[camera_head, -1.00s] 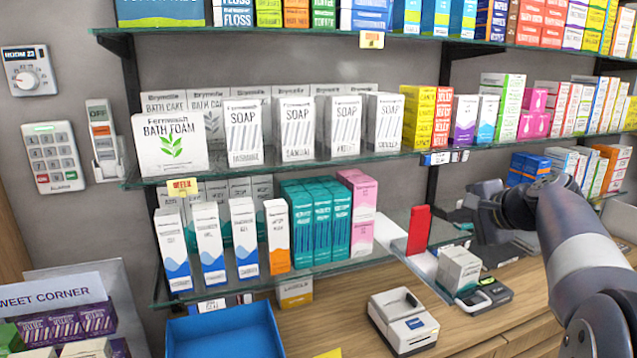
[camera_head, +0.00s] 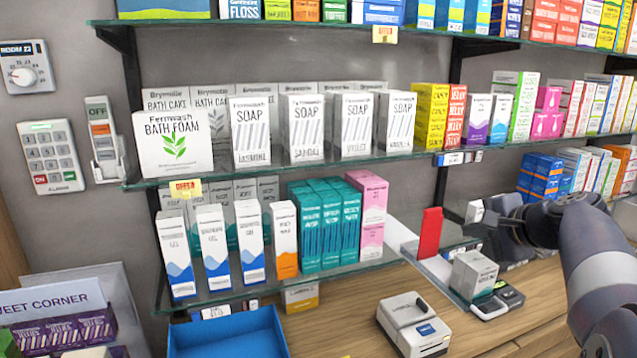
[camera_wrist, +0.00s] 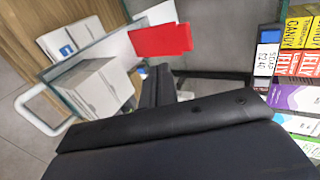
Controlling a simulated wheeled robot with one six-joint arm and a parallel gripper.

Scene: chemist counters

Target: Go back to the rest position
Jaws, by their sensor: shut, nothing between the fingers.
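My arm enters the head view from the right, bent above the counter, with its wrist end (camera_head: 515,222) turned toward the shelves. The fingertips are hard to make out there. In the wrist view my gripper (camera_wrist: 158,78) shows as dark fingers close together, shut and empty. It is above the counter near a red box (camera_wrist: 161,40), which also stands upright in the head view (camera_head: 430,233). White boxes (camera_head: 473,275) stand near it and show at the left of the wrist view (camera_wrist: 98,88).
Glass shelves (camera_head: 300,278) with soap, bath foam and other cartons fill the wall. On the wooden counter are a blue tray (camera_head: 228,335) and a small white-and-grey device (camera_head: 414,322). Bare counter (camera_head: 350,300) lies between them.

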